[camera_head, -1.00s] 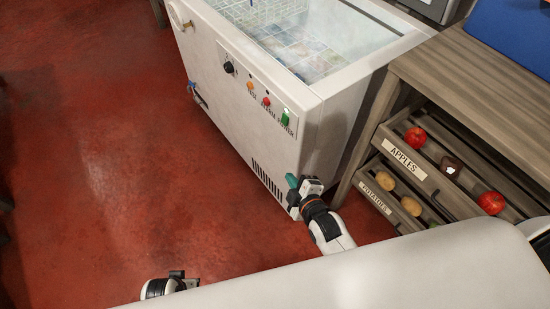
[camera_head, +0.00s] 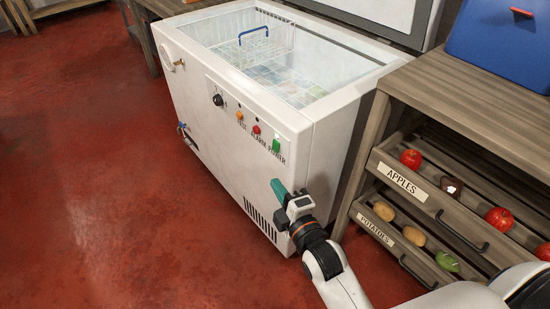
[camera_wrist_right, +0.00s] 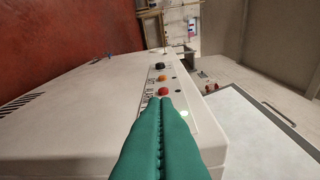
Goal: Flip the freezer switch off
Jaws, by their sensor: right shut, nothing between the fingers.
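The white chest freezer (camera_head: 325,140) stands with its top open and goods inside. Its front panel carries a black knob (camera_head: 218,100), an orange light (camera_head: 240,116), a red light (camera_head: 256,130) and a green power switch (camera_head: 277,144). My right gripper (camera_head: 278,187), with green fingers, is shut and empty, below the power switch and apart from it in the head view. In the right wrist view the shut fingers (camera_wrist_right: 160,110) point along the panel toward the red light (camera_wrist_right: 163,91) and cover most of the green switch. My left gripper is out of view.
A wooden shelf unit (camera_head: 480,90) stands right of the freezer, with drawers of apples (camera_head: 411,159) and potatoes (camera_head: 383,211) close to my right arm. A blue box (camera_head: 500,45) sits on top. Red floor lies clear to the left.

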